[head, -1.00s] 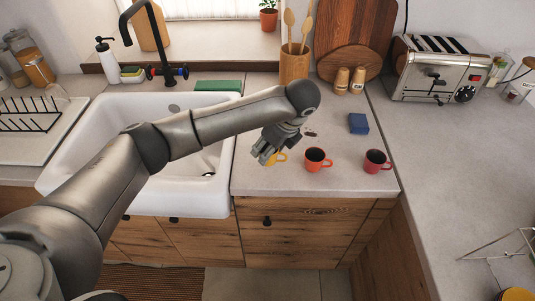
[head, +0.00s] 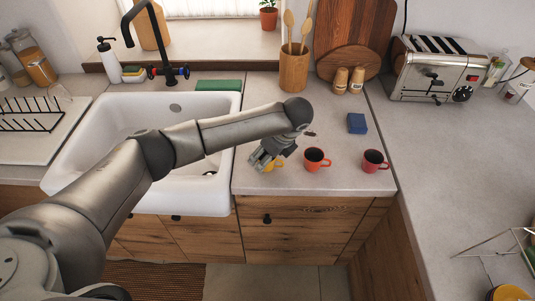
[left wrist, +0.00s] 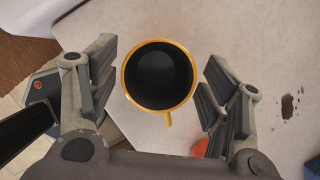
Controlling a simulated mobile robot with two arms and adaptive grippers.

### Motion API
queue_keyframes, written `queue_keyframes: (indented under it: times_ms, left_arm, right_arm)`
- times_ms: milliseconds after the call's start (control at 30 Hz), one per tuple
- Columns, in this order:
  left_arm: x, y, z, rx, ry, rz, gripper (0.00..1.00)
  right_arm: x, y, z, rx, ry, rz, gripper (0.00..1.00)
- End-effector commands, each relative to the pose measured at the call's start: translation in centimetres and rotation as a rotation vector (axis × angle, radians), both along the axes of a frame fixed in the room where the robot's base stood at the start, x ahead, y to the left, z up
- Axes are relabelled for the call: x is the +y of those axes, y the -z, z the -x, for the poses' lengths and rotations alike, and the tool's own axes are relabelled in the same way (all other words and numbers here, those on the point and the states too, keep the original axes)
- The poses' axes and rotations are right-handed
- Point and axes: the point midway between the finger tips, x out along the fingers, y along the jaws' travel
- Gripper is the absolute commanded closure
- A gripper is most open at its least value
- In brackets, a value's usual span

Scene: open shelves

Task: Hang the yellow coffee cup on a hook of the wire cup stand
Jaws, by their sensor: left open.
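The yellow coffee cup (head: 278,163) stands on the counter right of the sink, mostly hidden behind my left gripper (head: 263,160) in the head view. In the left wrist view the cup (left wrist: 159,78) is upright and dark inside, with its handle toward the bottom of the picture. The open fingers of my left gripper (left wrist: 160,88) are on either side of it, with a gap showing on both sides. A thin wire stand (head: 497,246), perhaps the cup stand, is partly in view at the right edge; its hooks cannot be made out. My right gripper is not in view.
The white sink (head: 220,190) is close on the left. The right counter (head: 440,165) is largely clear.

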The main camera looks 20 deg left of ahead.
Motion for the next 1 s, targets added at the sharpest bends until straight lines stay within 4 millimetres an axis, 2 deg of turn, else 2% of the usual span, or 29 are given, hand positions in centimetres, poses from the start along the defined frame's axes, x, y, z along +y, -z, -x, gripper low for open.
queue_keyframes:
  times_ms: [233, 400, 467, 633, 800, 1000]
  left_arm:
    - [0.0, 0.1, 0.0, -0.001, 0.0, 0.0, 0.29]
    - [0.0, 0.9, 0.0, -0.001, 0.0, -0.001, 0.29]
    - [-0.7, -0.8, 0.0, -0.005, 0.003, 0.004, 0.29]
    - [-1.7, -4.1, 1.5, -0.004, 0.004, 0.003, 0.29]
    - [-2.8, -7.6, 2.0, -0.004, 0.001, 0.002, 0.29]
    - [-3.4, -9.4, 2.4, 0.0, 0.0, 0.0, 0.29]
  right_arm:
    - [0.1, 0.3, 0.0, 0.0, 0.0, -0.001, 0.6]
    - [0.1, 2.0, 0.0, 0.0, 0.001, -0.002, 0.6]
    - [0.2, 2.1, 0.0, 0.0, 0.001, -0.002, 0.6]
    - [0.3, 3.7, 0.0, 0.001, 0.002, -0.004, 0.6]
    - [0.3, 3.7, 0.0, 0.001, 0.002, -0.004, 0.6]
    - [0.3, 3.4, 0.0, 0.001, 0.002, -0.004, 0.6]
